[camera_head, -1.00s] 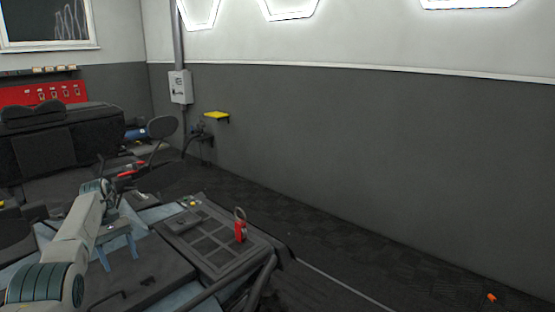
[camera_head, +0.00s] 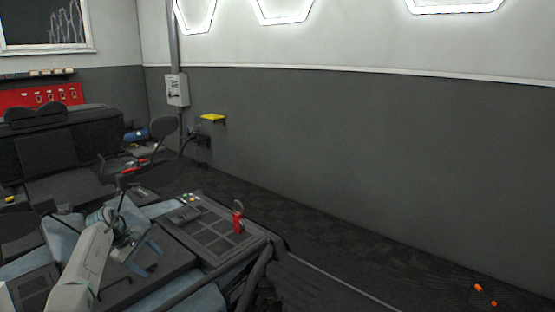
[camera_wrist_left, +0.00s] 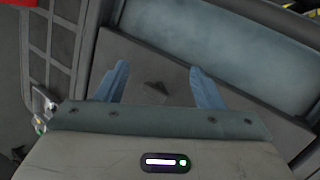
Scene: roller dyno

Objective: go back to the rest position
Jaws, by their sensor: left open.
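My left gripper (camera_head: 143,258) comes in from the lower left in the head view, over a dark flat panel (camera_head: 165,268) of the machine. In the left wrist view its two blue fingers (camera_wrist_left: 158,85) are spread apart with nothing between them. The dark panel lies beyond the fingertips, and I cannot tell the exact gap. My right gripper is in neither view.
A red padlock-like object (camera_head: 238,222) stands on the gridded panel (camera_head: 205,238) right of the gripper. A black tube frame (camera_head: 262,265) runs along the machine's right edge. A mirror (camera_head: 163,125) rises behind. The floor (camera_head: 340,240) to the right is mostly clear.

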